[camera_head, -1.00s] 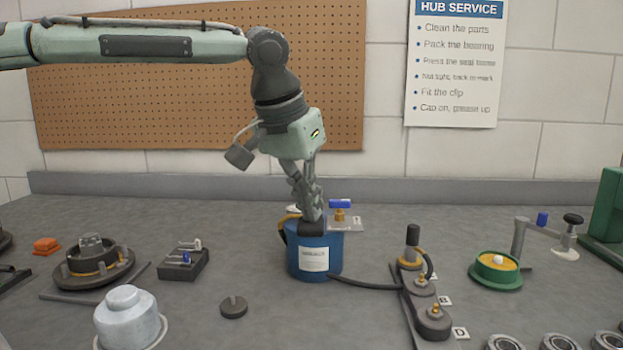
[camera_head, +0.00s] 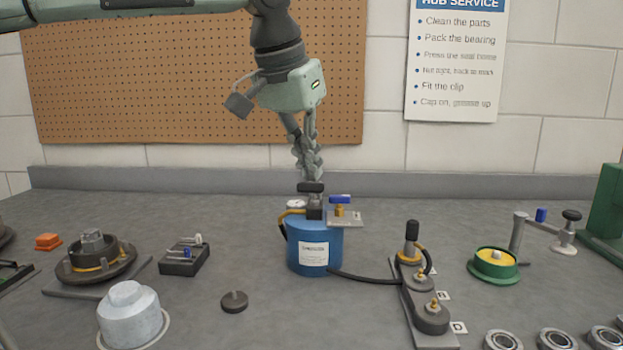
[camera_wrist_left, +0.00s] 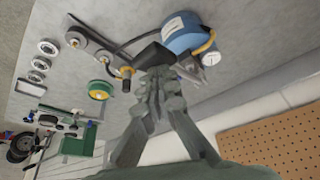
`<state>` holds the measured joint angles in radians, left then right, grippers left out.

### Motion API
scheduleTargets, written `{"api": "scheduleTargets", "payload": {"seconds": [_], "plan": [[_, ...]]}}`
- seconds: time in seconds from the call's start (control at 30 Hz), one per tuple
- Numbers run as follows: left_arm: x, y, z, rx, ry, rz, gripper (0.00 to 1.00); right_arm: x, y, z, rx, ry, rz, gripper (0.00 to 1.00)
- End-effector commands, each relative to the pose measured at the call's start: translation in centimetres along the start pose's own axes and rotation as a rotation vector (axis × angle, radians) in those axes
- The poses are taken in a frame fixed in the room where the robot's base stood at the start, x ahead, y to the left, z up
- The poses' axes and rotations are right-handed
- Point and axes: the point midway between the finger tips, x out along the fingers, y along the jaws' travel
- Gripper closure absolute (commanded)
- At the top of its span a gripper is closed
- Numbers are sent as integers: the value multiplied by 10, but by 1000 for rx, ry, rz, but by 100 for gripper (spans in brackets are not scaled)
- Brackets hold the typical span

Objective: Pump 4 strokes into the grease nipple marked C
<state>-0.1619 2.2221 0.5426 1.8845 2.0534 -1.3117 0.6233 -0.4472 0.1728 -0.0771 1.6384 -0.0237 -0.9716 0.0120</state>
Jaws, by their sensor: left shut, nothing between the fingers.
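The blue grease pump (camera_head: 315,250) stands upright on the bench, with a black handle (camera_head: 311,187) above its top and a small gauge (camera_head: 296,204). My left gripper (camera_head: 310,174) is shut and empty just above the handle; contact cannot be told. In the left wrist view its fingers (camera_wrist_left: 158,82) overlap the black handle (camera_wrist_left: 150,56). The hose (camera_head: 365,282) runs to a dark upright coupler (camera_head: 412,231) at the far end of the nipple strip (camera_head: 418,306). Two brass nipples are bare nearer me. The nearest tag reads D; the tag behind it is unclear. My right gripper is not in view.
A metal plate with a blue-handled brass fitting (camera_head: 340,205) is close behind the pump. A grey block (camera_head: 185,260), a dark disc (camera_head: 234,301) and a silver cap (camera_head: 129,314) lie left. A green-rimmed tub (camera_head: 494,265) and several bearings are right.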

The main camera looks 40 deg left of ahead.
Motion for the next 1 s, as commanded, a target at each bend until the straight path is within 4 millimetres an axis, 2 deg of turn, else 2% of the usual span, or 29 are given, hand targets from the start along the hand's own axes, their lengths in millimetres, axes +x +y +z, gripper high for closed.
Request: {"api": "scheduleTargets", "payload": {"seconds": [0.3, 0.7, 1.0], "plan": [[1, 0, 1, 0, -1, 0, 100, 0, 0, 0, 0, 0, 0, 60], [18, 3, 14, 1, -2, 0, 100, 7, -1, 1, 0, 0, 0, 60], [20, 4, 15, 0, -1, 0, 100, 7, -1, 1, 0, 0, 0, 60]]}}
